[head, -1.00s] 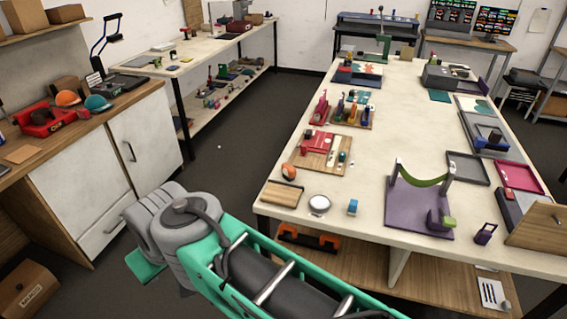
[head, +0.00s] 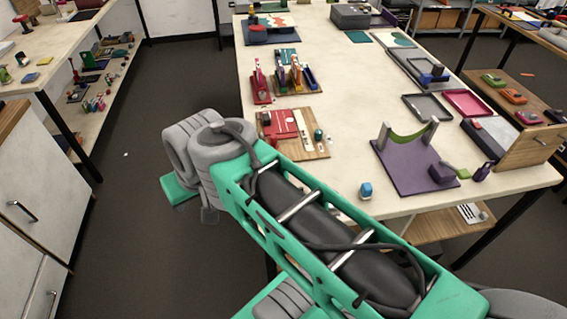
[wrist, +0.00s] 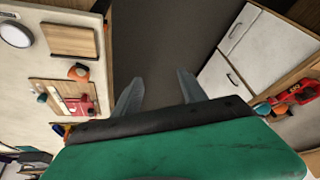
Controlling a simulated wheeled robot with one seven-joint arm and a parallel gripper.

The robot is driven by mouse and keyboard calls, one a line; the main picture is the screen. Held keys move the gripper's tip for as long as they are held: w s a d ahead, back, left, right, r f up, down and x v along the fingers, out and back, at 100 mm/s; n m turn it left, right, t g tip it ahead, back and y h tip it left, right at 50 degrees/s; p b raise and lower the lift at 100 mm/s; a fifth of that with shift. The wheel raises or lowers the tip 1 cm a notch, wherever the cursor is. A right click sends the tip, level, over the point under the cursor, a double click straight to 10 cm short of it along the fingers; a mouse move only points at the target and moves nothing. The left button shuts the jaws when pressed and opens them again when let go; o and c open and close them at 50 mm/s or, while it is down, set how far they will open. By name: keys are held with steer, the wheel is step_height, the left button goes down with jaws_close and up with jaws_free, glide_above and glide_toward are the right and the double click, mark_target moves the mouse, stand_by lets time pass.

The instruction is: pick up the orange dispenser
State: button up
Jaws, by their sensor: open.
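A small rounded orange object (wrist: 79,72), which looks like the orange dispenser, sits near the edge of the cream work table (wrist: 40,58) in the wrist view. A wooden board (wrist: 70,40) lies close beside it. In the head view my arm covers that part of the table, so the object is hidden there. My gripper (wrist: 160,78) is open and empty, its two fingers spread over dark floor to the right of the table edge. It touches nothing. Another orange item (wrist: 262,108) shows partly at the right, on the side cabinet near a red toolbox.
A white round dish (wrist: 16,33) and a wooden tray with a red piece (wrist: 78,105) are on the table. A purple stand (head: 415,165) and a blue item (head: 366,190) stand near its front. Cabinets (head: 35,205) are at left. The floor between (head: 130,215) is clear.

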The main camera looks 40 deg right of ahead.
steer(key=shift+o, duration=0.7)
steer(key=w+d+f+m+b, duration=0.3)
steer(key=w+d+m, duration=0.1)
steer(key=m, duration=0.3)
steer(key=shift+w+d+f+m+g, duration=0.3)
steer(key=shift+d+f+g, duration=0.1)
steer(key=shift+d, duration=0.4)
steer(key=d+f+m+b, duration=0.2)
steer(key=d+f+m, duration=0.2)
steer(key=d+m, duration=0.3)
steer(key=w+d+f+m+y+b, duration=0.1)
steer(key=d+f+m, duration=0.4)
steer(key=d, duration=0.5)
steer(key=d+f+m+b, duration=0.3)
steer(key=d+f+m, duration=0.1)
steer(key=d+m, duration=0.4)
steer(key=shift+w+d+f+m+y, duration=0.15)
steer(key=shift+d+m+y, duration=0.2)
steer(key=shift+m, duration=0.75)
steer(key=x, duration=0.4)
steer(key=p+x, duration=0.1)
steer(key=x, duration=0.2)
steer(key=shift+s+f, duration=0.1)
steer(key=shift+s, duration=0.15)
steer(key=shift+w+f, duration=0.15)
steer(key=shift+f, duration=0.2)
steer(key=shift+c, duration=0.6)
jaws_close()
